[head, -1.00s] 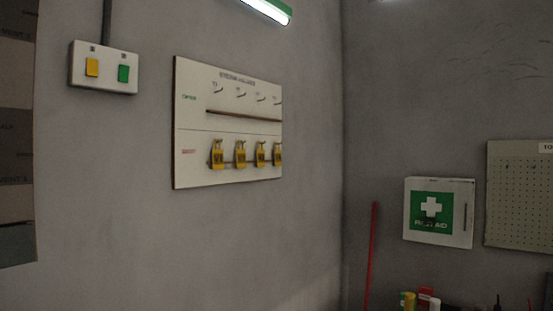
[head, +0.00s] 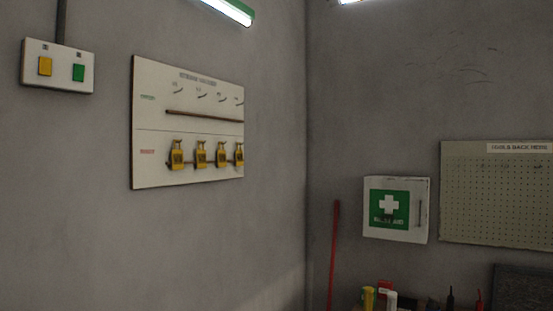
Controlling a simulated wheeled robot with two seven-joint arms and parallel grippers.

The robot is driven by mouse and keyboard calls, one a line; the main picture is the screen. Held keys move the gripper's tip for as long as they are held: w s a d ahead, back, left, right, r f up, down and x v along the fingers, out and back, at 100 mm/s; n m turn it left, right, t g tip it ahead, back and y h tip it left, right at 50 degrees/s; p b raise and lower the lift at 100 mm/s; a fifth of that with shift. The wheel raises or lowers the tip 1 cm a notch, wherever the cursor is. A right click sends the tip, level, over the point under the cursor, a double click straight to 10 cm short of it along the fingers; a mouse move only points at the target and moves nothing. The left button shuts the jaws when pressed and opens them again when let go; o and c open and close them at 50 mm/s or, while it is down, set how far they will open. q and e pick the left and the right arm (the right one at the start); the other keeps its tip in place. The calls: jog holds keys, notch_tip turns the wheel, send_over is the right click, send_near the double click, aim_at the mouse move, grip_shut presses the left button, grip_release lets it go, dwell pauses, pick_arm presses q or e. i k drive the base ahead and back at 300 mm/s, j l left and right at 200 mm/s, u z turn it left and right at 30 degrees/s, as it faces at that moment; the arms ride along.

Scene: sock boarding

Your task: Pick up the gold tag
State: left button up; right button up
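Several gold-yellow, padlock-shaped pieces hang in a row on the lower half of a white wall board (head: 150,100). The leftmost piece (head: 177,156) and the rightmost piece (head: 239,155) mark the ends of the row. They are small and blurred, so I cannot tell whether any is the gold tag. No other thing that is clearly a gold tag shows. Neither of my grippers is in view.
A switch box (head: 58,83) with a yellow and a green button is on the left wall. A first aid cabinet (head: 410,221) and a pegboard (head: 495,200) hang on the right wall. A red pole (head: 334,255) stands near the corner. Bottles (head: 391,300) show at the bottom edge.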

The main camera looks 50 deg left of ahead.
aim_at(221, 154)
jog(key=z, duration=0.15)
jog(key=i+l, duration=0.1)
jog(key=l, duration=0.3)
jog(key=i+l, duration=0.1)
jog(key=l, duration=0.25)
jog(key=i+l, duration=0.1)
jog(key=l, duration=0.3)
jog(key=i+l, duration=0.15)
jog(key=l, duration=0.2)
jog(key=i+l+z, duration=0.15)
jog(key=i, duration=0.35)
jog(key=i+l+u, duration=0.15)
jog(key=i, duration=0.2)
jog(key=i+l+u, duration=0.2)
jog(key=i+j+u, duration=0.1)
jog(key=i+u, duration=0.15)
jog(key=u, duration=0.15)
jog(key=i+u, duration=0.4)
jog(key=i+l+u, duration=0.1)
jog(key=u, duration=0.35)
jog(key=i+j+u, duration=0.1)
jog(key=i+u, duration=0.5)
jog(key=u, duration=0.15)
jog(key=i+u, duration=0.4)
jog(key=i+l+u, duration=0.15)
jog(key=u, duration=0.2)
jog(key=i+l+u, duration=0.15)
jog(key=i+u, duration=0.25)
jog(key=i+l+u, duration=0.4)
jog(key=i+j, duration=0.1)
